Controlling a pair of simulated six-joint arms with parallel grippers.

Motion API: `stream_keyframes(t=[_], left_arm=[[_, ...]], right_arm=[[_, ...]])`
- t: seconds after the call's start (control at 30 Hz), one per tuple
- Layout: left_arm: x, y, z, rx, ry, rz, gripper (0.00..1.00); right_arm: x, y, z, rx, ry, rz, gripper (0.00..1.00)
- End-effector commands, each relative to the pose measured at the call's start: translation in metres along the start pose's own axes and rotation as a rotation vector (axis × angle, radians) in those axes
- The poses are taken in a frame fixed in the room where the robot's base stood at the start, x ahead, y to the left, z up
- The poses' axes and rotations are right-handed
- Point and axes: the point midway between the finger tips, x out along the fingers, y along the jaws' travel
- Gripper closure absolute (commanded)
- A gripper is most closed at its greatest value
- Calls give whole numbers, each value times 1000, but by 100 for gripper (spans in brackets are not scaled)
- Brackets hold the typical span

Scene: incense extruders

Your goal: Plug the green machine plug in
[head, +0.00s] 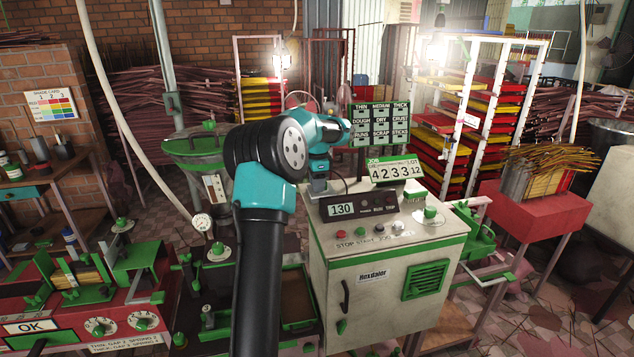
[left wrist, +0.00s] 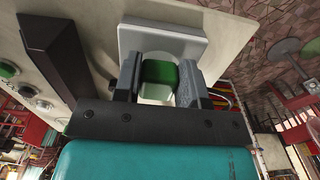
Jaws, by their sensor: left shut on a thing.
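The green plug (left wrist: 158,72) shows as a small green block between my left gripper's fingers in the left wrist view. My left gripper (left wrist: 160,82) is shut on it. Behind the plug is a pale grey plate (left wrist: 160,42) with a rounded light piece around the green block; I cannot tell whether the plug is seated in it. In the head view my left gripper (head: 318,186) points down at the back left of the top of the cream and green machine (head: 385,245), beside the dark display box reading 130 (head: 350,207). The plug is hidden there. My right gripper is not in view.
A red machine (head: 95,310) with green clamps is at the lower left. A red stand with incense sticks (head: 545,175) is at the right.

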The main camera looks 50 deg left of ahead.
Motion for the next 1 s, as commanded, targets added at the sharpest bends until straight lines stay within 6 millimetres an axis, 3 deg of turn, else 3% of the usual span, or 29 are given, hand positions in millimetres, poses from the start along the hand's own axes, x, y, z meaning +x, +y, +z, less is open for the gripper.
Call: stream_keyframes(t=[0.17,0.2,0.47,0.77,1.0], left_arm=[[3,0,0,0,0,-1,83],[2,0,0,0,1,-1,58],[2,0,0,0,0,0,34],[1,0,0,0,0,0,32],[-20,0,0,0,2,-2,32]], right_arm=[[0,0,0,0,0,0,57],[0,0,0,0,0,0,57],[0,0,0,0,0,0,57],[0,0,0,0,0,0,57],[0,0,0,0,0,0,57]])
